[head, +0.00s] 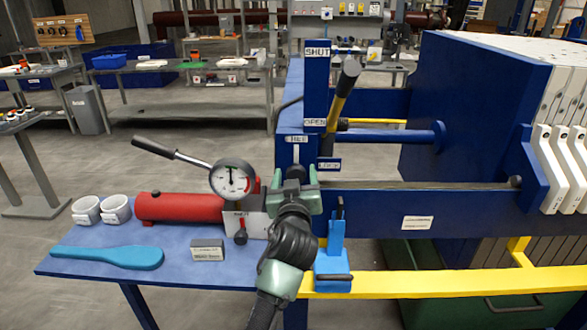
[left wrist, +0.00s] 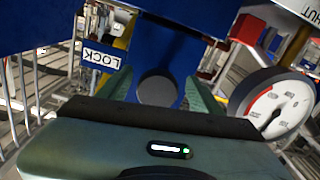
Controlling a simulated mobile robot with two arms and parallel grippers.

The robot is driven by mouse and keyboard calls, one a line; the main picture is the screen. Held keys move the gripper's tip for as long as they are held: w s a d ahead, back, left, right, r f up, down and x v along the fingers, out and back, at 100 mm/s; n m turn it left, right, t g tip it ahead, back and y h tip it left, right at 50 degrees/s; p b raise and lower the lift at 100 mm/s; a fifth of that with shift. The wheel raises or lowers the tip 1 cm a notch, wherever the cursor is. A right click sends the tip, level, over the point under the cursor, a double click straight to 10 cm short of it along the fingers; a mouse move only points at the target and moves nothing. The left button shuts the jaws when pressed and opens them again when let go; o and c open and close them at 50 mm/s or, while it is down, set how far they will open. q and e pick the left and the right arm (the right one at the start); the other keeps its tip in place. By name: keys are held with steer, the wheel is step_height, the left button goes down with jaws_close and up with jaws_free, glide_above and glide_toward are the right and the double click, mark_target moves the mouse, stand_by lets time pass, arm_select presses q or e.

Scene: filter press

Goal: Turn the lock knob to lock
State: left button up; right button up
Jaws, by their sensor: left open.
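The lock knob is a dark round knob (left wrist: 157,91) on a blue mount, seen end-on in the left wrist view. A LOCK label (left wrist: 101,56) sits beside it, and the same label shows in the head view (head: 328,164). A label above the knob (head: 296,139) seems to read FREE. My left gripper (head: 295,184) is at the blue frame post, in front of the knob and mostly hiding it in the head view. Its green fingers are open, one on each side of the knob. I cannot tell whether they touch it. My right gripper is out of view.
A pressure gauge (head: 232,178) and red cylinder (head: 181,207) stand left of my gripper on the blue table (head: 110,262). A lever with yellow shaft (head: 341,93) rises above, by SHUT and OPEN labels. A blue clamp-like stand (head: 334,258) is close on the right.

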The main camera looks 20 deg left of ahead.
arm_select(q)
steer(key=shift+w, duration=0.1)
steer(key=shift+s+d+r, duration=0.15)
steer(key=shift+s+r, duration=0.05)
steer(key=shift+s, duration=0.25)
steer(key=c, duration=1.4)
steer(key=shift+m+p, duration=0.35)
steer(key=shift+m, duration=0.15)
steer(key=m+p, duration=0.3)
steer(key=m, duration=0.3)
steer(key=shift+r, duration=0.1)
steer(key=m+p, duration=0.3)
steer(key=m, duration=0.2)
steer(key=shift+r, duration=0.1)
steer(key=m+p, duration=0.1)
steer(key=m, duration=0.2)
steer(key=shift+m+p, duration=0.8)
steer(key=shift+m, duration=0.6)
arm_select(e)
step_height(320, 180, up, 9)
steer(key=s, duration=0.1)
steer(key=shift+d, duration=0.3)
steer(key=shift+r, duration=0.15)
